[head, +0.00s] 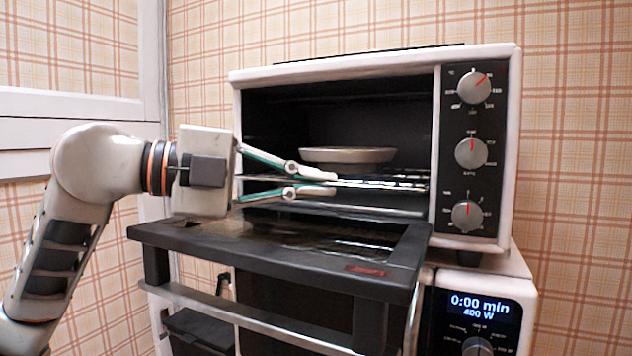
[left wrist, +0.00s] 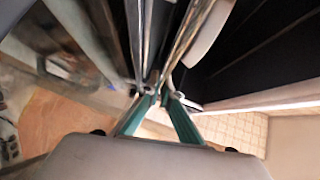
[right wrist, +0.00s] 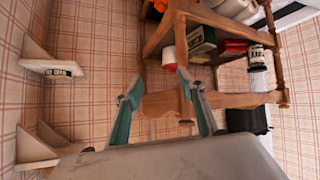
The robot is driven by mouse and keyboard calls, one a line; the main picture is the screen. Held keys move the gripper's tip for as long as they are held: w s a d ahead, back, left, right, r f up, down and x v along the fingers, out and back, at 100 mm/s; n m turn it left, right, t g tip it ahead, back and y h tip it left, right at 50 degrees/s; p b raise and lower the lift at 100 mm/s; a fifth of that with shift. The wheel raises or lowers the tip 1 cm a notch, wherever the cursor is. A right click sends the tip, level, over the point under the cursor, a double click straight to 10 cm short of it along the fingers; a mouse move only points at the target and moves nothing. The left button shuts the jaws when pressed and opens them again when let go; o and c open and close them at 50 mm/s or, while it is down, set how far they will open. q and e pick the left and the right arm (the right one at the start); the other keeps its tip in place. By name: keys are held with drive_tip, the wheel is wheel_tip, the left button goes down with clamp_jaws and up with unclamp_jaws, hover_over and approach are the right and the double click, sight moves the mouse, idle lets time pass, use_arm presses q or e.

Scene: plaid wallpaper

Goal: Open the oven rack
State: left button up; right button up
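The white toaster oven (head: 478,58) has its door (head: 290,245) folded down, level in front of the opening. The wire oven rack (head: 400,182) lies inside, its front edge near the opening, with a pale shallow dish (head: 347,155) above it. My left gripper (head: 334,183) reaches in from the left above the door. Its fingers have drawn together around the rack's front bar. In the left wrist view the fingertips (left wrist: 160,95) nearly meet on the rack wires (left wrist: 180,45). My right gripper (right wrist: 158,85) is open and empty, away from the oven.
A microwave (head: 475,305) with a lit display stands below the oven. A wooden shelf (right wrist: 225,100) with boxes and jars shows in the right wrist view, beyond my right gripper. White wall brackets (right wrist: 40,65) are at its left.

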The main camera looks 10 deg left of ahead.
use_arm(q)
drive_tip(key=o, duration=0.3)
drive_tip(key=shift+o, duration=0.2)
drive_tip(key=v, duration=1.2)
use_arm(e)
drive_tip(key=shift+w+d+r, duration=0.1)
drive_tip(key=shift+w+r, duration=0.1)
drive_tip(key=shift+w, duration=0.05)
use_arm(q)
drive_tip(key=shift+d, duration=0.15)
